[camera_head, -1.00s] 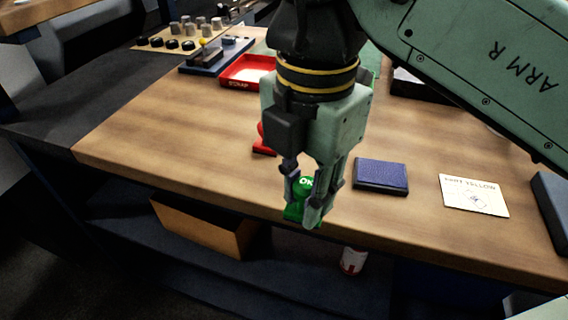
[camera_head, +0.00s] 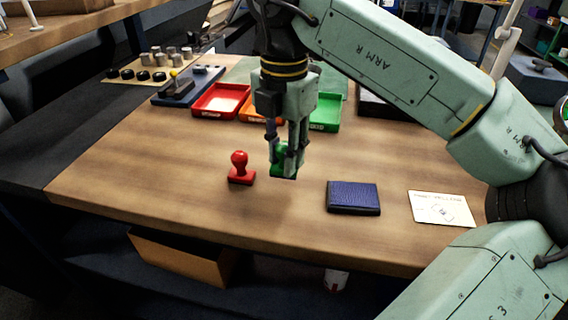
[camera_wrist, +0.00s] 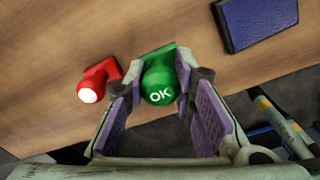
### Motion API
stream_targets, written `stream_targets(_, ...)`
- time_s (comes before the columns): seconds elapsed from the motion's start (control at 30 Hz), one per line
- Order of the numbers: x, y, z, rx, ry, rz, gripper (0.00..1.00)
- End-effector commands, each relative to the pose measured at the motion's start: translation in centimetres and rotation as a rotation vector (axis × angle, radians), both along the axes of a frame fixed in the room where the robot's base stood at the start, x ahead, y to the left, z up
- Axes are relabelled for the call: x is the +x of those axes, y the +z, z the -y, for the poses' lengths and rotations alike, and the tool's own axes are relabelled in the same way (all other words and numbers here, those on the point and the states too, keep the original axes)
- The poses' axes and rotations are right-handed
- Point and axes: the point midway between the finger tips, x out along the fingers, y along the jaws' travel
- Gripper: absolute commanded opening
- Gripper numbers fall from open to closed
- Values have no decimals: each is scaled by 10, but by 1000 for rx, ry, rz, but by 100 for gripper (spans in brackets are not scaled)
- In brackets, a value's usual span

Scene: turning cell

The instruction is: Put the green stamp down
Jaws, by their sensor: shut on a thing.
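The green stamp (camera_head: 285,171) is between the fingers of my gripper (camera_head: 288,152), over the wooden table in the head view. In the wrist view its round knob marked OK (camera_wrist: 160,88) sits between the two purple finger pads of my gripper (camera_wrist: 160,105), which is shut on it. The stamp looks upright. I cannot tell whether its base touches the table. The red stamp (camera_head: 240,168) stands upright on the table just left of it, apart from my gripper, and also shows in the wrist view (camera_wrist: 98,82).
A dark blue pad (camera_head: 353,198) and a white card (camera_head: 441,208) lie to the right. Red (camera_head: 221,101), orange and green (camera_head: 326,112) trays stand behind. The wooden table (camera_head: 170,205) is clear in front and left. An open cardboard box (camera_head: 180,258) is below the front edge.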

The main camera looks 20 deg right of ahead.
Motion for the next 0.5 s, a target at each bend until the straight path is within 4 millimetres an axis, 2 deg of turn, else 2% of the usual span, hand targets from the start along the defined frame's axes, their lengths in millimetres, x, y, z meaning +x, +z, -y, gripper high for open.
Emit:
stream_targets(0.03,0,-13,0,2,1,0,6)
stream_targets(0.17,0,-34,0,2,2,0,6)
stream_targets(0.5,0,-36,0,1,1,1,6)
